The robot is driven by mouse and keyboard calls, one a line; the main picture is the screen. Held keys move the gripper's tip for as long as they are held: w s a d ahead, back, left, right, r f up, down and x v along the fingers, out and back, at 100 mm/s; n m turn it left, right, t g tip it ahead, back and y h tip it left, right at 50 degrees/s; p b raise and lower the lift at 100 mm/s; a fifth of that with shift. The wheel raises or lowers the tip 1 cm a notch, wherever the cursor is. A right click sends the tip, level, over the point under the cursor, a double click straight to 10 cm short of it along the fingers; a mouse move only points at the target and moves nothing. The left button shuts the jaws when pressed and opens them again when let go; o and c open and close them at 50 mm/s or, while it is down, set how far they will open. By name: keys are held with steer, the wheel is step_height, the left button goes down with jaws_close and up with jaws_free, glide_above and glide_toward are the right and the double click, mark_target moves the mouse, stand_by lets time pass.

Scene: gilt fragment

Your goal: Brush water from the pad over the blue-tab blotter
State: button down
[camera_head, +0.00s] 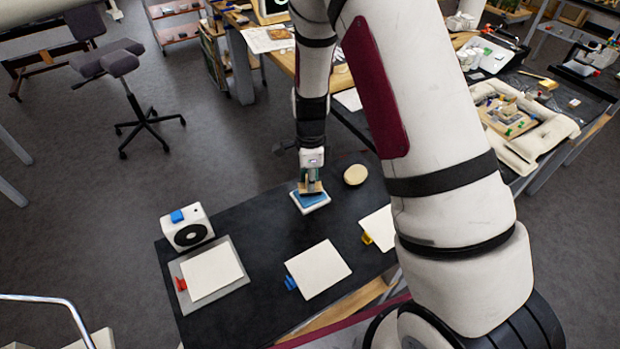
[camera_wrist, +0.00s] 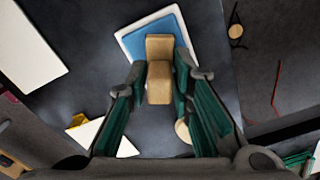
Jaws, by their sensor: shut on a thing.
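My gripper (camera_head: 311,177) is shut on a tan wooden brush (camera_wrist: 160,68), held between both fingers in the wrist view. The brush's lower end is over the blue pad (camera_head: 314,199), which lies in a shallow white tray (camera_head: 313,209); I cannot tell whether it touches. The pad also shows in the wrist view (camera_wrist: 133,43). The blue-tab blotter (camera_head: 318,269) is a white sheet flat on the dark table, in front of the pad, with its blue tab (camera_head: 290,282) at its left corner. A white sheet (camera_wrist: 28,45) shows in the wrist view, no tab visible.
A red-tab blotter (camera_head: 212,271) lies on a grey plate at left, near a white box (camera_head: 187,227) with a black disc. A yellow-tab blotter (camera_head: 379,228) is partly hidden by my arm. A round beige object (camera_head: 355,175) sits right of the pad.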

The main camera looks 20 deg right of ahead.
steer(key=shift+f, duration=0.5)
stand_by(1.2)
steer(key=shift+r, duration=0.1)
steer(key=shift+r+p, duration=0.95)
steer(key=shift+r, duration=2.5)
steer(key=w+r+n+b, duration=0.1)
steer(key=w+n, duration=0.7)
steer(key=n, duration=1.2)
steer(key=shift+r+n+b, duration=0.2)
steer(key=shift+n+b, duration=0.1)
steer(key=shift+b, duration=0.1)
